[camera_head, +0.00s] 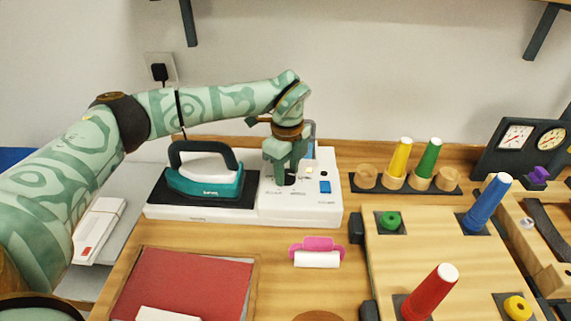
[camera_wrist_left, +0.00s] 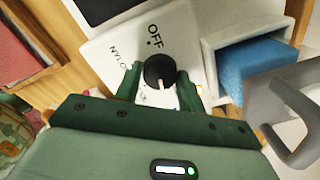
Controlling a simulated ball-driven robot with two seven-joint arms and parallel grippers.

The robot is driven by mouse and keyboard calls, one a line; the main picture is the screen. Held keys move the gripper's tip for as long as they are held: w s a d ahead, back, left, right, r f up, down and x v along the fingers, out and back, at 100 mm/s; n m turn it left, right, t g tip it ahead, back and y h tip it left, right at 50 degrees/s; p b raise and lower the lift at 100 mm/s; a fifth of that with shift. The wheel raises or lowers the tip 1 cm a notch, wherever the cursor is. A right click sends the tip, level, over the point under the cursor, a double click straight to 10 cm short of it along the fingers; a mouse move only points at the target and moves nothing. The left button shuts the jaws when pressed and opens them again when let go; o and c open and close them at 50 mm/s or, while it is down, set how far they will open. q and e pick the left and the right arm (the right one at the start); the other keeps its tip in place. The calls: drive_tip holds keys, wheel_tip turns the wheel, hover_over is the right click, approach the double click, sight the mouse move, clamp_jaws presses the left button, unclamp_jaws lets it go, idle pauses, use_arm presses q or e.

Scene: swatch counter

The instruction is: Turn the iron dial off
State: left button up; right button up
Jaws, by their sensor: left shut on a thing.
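The teal iron (camera_head: 207,178) with a dark handle rests on a black pad on the left of the white station (camera_head: 330,207). My left gripper (camera_head: 286,172) reaches down onto the station's right part and hides the dial there. In the left wrist view the black round iron dial (camera_wrist_left: 159,68) sits between the two green fingers of my left gripper (camera_wrist_left: 160,78), which is shut on it. The "OFF" label (camera_wrist_left: 155,36) is printed just above the dial, and "NYLO…" is readable at its left. A pale mark shows on the dial's lower side, away from "OFF". My right gripper is not in view.
A blue block (camera_wrist_left: 250,68) sits in a white-walled recess beside the dial. A pink item (camera_head: 317,245) and a red folder (camera_head: 185,285) lie in front of the station. Colored cones stand in a rack and on a wooden board (camera_head: 425,255) to the right.

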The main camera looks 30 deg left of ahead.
use_arm(q)
drive_tip(key=m+p, duration=0.3)
drive_tip(key=shift+r+m+p, duration=0.3)
drive_tip(key=m+p, duration=0.2)
drive_tip(key=m, duration=0.1)
drive_tip(key=shift+m+p, duration=0.3)
drive_tip(key=shift+p, duration=0.1)
drive_tip(key=m+p, duration=0.2)
drive_tip(key=m, duration=0.1)
drive_tip(key=shift+f+m, duration=0.15)
drive_tip(key=shift+m, duration=0.25)
drive_tip(key=m+p, duration=0.2)
drive_tip(key=m, duration=0.2)
drive_tip(key=m+p, duration=0.1)
drive_tip(key=m, duration=0.8)
drive_tip(key=shift+f+m, duration=0.1)
drive_tip(key=shift+m, duration=0.2)
drive_tip(key=m, duration=0.8)
drive_tip(key=shift+m, duration=0.3)
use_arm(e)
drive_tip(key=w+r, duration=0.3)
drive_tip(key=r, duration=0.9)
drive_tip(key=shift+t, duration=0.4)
use_arm(q)
drive_tip(key=shift+m, duration=0.3)
